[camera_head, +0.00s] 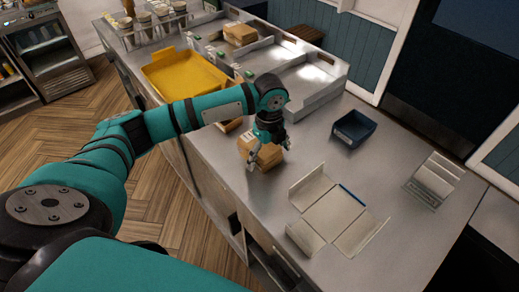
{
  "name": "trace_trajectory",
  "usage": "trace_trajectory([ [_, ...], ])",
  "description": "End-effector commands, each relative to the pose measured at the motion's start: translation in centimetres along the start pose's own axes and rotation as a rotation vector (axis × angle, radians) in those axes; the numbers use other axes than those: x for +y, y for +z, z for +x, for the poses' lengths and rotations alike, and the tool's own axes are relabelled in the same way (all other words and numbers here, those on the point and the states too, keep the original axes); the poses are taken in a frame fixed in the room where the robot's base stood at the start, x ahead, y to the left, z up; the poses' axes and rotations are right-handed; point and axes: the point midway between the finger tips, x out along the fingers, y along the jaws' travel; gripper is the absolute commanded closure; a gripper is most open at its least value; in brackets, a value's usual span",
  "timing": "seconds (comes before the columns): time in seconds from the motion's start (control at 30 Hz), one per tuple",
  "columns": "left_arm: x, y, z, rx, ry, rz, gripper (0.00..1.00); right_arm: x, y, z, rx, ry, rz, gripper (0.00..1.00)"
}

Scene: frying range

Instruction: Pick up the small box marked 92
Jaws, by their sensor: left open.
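A small brown cardboard box (268,157) stands on the steel counter (245,190) near its left edge. My left gripper (267,158) is open, with its fingers pointing down at the box, one on the near left side and one by the right. I cannot tell whether the fingers touch the box. The number on the box is too small to read. Another brown box (240,34) sits in a metal bay at the back. My right gripper is not in view.
An open flattened carton (334,213) lies on the counter at the right, with a dark blue bin (353,129) behind it. A metal rack (434,181) stands at far right. A yellow tray (185,75) and steel bays (302,78) lie behind my arm.

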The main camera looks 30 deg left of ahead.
Motion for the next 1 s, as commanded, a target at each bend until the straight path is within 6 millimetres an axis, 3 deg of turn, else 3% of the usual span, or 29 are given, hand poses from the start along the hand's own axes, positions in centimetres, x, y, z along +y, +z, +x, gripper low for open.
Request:
trace_trajectory([
  [0.17,0.0,0.0,1.6,-0.001,0.0,0.001,0.0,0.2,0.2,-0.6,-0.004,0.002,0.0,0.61],
  [0.4,-0.1,-0.1,1.8,-0.001,-0.002,0.002,0.01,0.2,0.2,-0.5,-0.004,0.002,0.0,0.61],
  [0.87,-0.1,0.0,1.8,-0.001,-0.001,0.001,0.61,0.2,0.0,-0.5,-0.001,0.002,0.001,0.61],
  [1.0,-0.1,-0.1,1.8,-0.001,-0.001,0.001,0.62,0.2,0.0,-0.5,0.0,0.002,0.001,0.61],
])
